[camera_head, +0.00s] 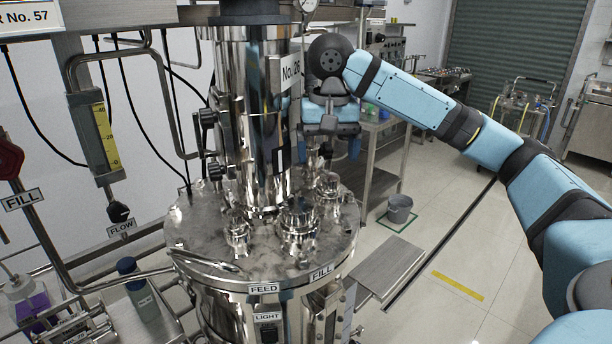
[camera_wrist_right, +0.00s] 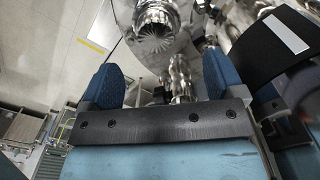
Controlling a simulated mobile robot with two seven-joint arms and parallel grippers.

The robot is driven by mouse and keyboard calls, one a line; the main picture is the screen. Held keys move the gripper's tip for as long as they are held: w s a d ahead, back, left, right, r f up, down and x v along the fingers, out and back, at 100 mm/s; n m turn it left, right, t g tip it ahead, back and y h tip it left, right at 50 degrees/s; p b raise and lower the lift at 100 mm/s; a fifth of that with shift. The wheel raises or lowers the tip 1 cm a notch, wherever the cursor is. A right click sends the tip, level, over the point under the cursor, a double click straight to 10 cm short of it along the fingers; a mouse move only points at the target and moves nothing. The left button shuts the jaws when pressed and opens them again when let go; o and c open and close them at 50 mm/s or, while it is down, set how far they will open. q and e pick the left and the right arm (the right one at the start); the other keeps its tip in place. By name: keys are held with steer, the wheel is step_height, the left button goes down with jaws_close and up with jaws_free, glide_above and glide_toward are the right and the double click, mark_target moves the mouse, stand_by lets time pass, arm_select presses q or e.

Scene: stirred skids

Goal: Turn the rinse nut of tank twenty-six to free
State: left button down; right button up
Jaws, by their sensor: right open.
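Tank twenty-six (camera_head: 200,235) is a polished steel vessel with a tall column that carries a "No. 26" plate (camera_head: 290,73). Several metal nuts and fittings stand on its lid, including a large one (camera_head: 298,218) near the front and one behind it (camera_head: 328,184). I see FEED and FILL labels but cannot read a rinse label. My right gripper (camera_head: 333,150) points down above the lid's back right part. Its blue fingers are open in the right wrist view (camera_wrist_right: 162,85), with a slim shiny fitting (camera_wrist_right: 180,78) beyond the gap. My left gripper is not in view.
The tall column stands left of my right gripper. A flow gauge (camera_head: 98,135) and pipes are at the left, with a blue-capped bottle (camera_head: 138,285) below. A grey bucket (camera_head: 399,208) stands on the floor. The floor at right is mostly clear.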

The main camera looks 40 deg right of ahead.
mark_target(329, 175)
steer(key=shift+s+f, duration=0.1)
steer(key=shift+f, duration=0.3)
steer(key=shift+s+f, duration=0.2)
steer(key=shift+f, duration=0.4)
steer(key=shift+s+f, duration=0.2)
steer(key=shift+f, duration=0.4)
step_height(329, 175, down, 3)
steer(key=shift+w+f+b, duration=0.15)
steer(key=shift+f+b, duration=0.05)
steer(key=shift+b, duration=0.15)
steer(key=shift+f, duration=0.2)
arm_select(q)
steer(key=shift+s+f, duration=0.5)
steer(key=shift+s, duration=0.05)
arm_select(e)
steer(key=shift+f, duration=0.1)
steer(key=c, duration=0.9)
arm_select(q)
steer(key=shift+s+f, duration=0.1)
arm_select(e)
steer(key=shift+c, duration=0.2)
